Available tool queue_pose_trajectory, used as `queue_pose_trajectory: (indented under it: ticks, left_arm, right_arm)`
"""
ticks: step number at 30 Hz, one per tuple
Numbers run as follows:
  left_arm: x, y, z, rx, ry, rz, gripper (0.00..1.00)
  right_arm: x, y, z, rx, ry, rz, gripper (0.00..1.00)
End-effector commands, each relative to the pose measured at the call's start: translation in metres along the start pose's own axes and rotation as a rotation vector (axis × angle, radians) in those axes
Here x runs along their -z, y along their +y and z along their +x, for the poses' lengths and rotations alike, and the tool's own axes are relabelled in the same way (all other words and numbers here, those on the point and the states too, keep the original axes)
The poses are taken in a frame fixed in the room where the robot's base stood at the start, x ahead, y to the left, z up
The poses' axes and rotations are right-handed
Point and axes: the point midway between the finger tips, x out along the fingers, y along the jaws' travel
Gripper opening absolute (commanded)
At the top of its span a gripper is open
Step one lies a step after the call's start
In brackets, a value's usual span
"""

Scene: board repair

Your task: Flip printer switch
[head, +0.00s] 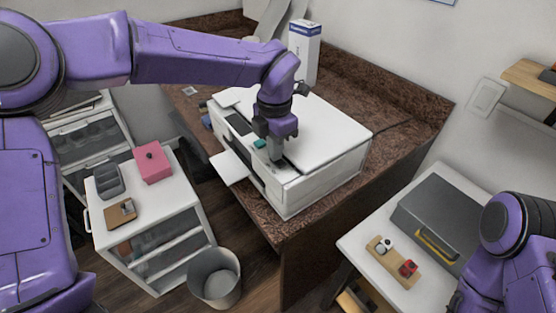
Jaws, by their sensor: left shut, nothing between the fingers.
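A white printer (325,138) stands on the brown desk (400,128), with its paper tray sticking out toward the drawers. My left arm reaches across from the left. My left gripper (276,156) points down, shut and empty, at the printer's front top edge near the control strip. I cannot tell whether the fingertips touch the printer. A small teal patch (260,143) shows beside the gripper. The switch itself cannot be made out; the gripper may hide it. My right arm shows at the lower right, but its gripper is out of view.
A white drawer unit (155,215) holds a pink box (153,163) and small items. A grey bin (214,277) stands on the floor. A white and blue carton (304,50) stands behind the printer. A white table (362,243) at right holds a grey toolbox (440,222).

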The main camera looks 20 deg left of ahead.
Motion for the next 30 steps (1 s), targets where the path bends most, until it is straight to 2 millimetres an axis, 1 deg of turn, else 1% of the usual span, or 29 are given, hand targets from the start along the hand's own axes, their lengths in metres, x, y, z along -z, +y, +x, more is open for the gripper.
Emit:
queue_pose_trajectory:
  ticks: [2,5,9,24,26,30]
  left_arm:
    - [0.001,-0.001,0.000,0.002,0.003,0.001,0.00]
    - [0.001,-0.001,-0.006,0.003,0.003,0.001,0.00]
    - [0.000,-0.001,-0.021,0.004,0.002,0.000,0.00]
    - [0.000,0.000,-0.069,0.003,0.002,-0.001,0.00]
    - [0.001,0.000,-0.071,0.003,0.003,-0.001,0.00]
    - [0.000,0.000,-0.069,0.002,0.003,-0.001,0.00]
  right_arm:
    - [0.000,0.000,-0.001,0.000,0.000,0.000,0.43]
    - [0.003,0.001,-0.007,0.000,0.000,0.000,0.43]
    - [0.008,0.002,-0.020,0.000,0.000,0.000,0.43]
    - [0.026,0.006,-0.062,0.000,0.000,0.000,0.43]
    - [0.026,0.006,-0.064,0.000,0.000,0.000,0.43]
    - [0.026,0.006,-0.062,0.000,0.000,0.000,0.43]
